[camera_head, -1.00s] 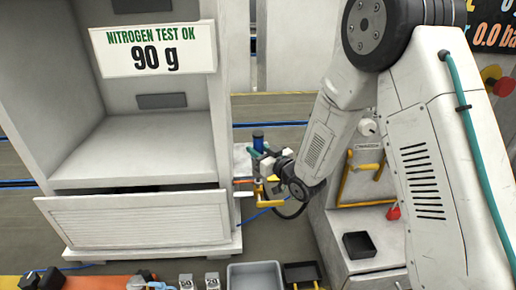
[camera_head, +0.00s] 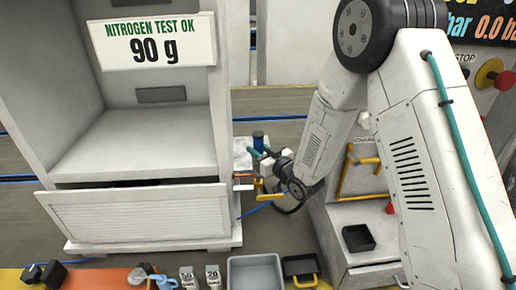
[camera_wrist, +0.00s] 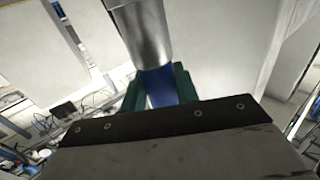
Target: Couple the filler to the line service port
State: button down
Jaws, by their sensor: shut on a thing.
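The filler (camera_wrist: 157,88) is a blue-bodied piece with a silver metal cylinder (camera_wrist: 142,35) beyond it in the wrist view. My gripper (camera_wrist: 158,92) has its green fingers closed on the blue part. In the head view my gripper (camera_head: 256,154) is beside the right side of the white cabinet, and the blue top of the filler (camera_head: 258,138) stands upright above the fingers.
The white cabinet (camera_head: 140,215) stands close on the left, with a sign (camera_head: 153,42) reading 90 g. A yellow handle (camera_head: 268,197) sits just below my gripper. A station with a black tray (camera_head: 358,238) is on the right. A grey bin (camera_head: 255,272) and small weights are in front.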

jog(key=shift+f, duration=0.25)
jog(key=c, duration=1)
grip_release()
jog(key=shift+o, duration=0.2)
jog(key=shift+s, duration=0.1)
jog(key=v, duration=0.7)
jog(key=shift+s+d, duration=0.25)
